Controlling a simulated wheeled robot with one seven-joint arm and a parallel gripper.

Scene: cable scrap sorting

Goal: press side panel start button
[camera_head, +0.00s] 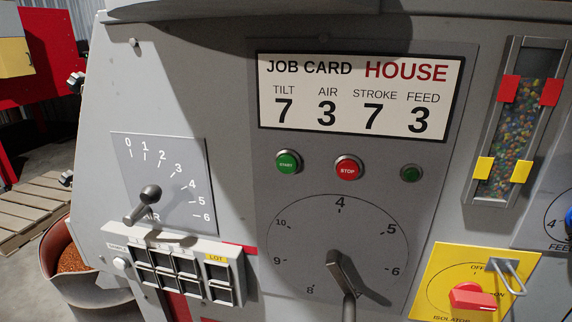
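The green start button (288,162), labelled START, sits in a metal ring on the grey side panel (262,215), below the job card. It stands clear, with nothing touching or covering it. The red stop button (348,168), labelled STOP, is to its right. A smaller dark green round button or lamp (411,173) is further right, and I cannot tell whether it is lit. My gripper is not in view.
The job card (360,92) reads HOUSE, tilt 7, air 3, stroke 7, feed 3. A dial lever (342,280) and an air lever (145,204) stick out below. A red isolator knob (474,297) sits lower right. Small sample compartments (180,267) jut out lower left.

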